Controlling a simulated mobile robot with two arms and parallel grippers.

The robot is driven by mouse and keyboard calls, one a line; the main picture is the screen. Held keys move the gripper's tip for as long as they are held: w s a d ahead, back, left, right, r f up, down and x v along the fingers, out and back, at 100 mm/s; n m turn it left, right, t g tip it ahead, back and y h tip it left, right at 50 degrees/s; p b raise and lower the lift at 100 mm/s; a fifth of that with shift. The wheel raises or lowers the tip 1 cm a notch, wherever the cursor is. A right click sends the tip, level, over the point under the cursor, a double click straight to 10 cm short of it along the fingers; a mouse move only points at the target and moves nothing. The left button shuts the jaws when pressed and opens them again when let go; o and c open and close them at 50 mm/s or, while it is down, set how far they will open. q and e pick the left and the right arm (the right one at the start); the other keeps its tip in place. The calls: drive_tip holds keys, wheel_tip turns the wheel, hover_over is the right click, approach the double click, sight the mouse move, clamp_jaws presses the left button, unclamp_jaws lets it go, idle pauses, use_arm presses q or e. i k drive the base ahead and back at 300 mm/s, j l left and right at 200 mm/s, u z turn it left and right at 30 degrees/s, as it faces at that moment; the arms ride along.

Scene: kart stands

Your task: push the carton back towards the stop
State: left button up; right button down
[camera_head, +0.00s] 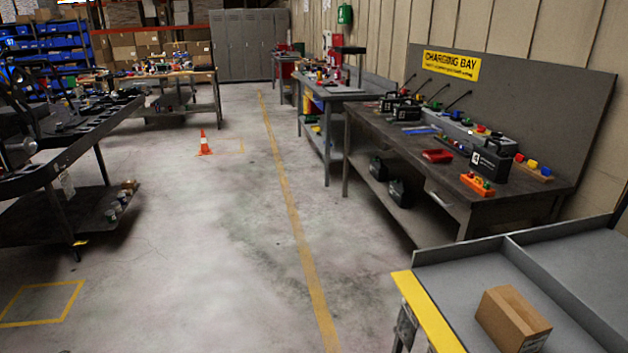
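A brown cardboard carton (511,318) lies on a grey bench top (455,270) at the lower right. A white label shows on its near right side. The bench top has a raised rim at the back and a divider (545,290) running across it to the right of the carton. A yellow strip (428,312) runs along the left edge of this top, with the carton apart from it. I cannot tell which edge is the stop. Neither of my grippers is in view.
A charging bench (440,165) with tools and battery packs stands along the right wall. A dark kart stand (70,150) is at the left. An orange cone (204,144) stands on the floor. The concrete floor (200,270) in the middle is clear.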

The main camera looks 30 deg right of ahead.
sight(513, 324)
drive_tip(key=i+z, duration=0.35)
drive_tip(key=i, duration=0.15)
drive_tip(key=i+j+z, duration=0.1)
drive_tip(key=i+z, duration=0.2)
drive_tip(key=i, duration=0.25)
drive_tip(key=i+j+z, duration=0.2)
drive_tip(key=i+z, duration=0.15)
drive_tip(key=i, duration=0.15)
drive_tip(key=i+z, duration=0.2)
drive_tip(key=z, duration=0.25)
drive_tip(key=i+j+z, duration=0.15)
drive_tip(key=z, duration=0.35)
drive_tip(key=i+j+z, duration=0.2)
drive_tip(key=z, duration=0.25)
drive_tip(key=i+j+z, duration=0.1)
drive_tip(key=j+z, duration=0.15)
drive_tip(key=z, duration=0.25)
drive_tip(key=i+j+z, duration=0.1)
drive_tip(key=j+z, duration=0.2)
drive_tip(key=z, duration=0.15)
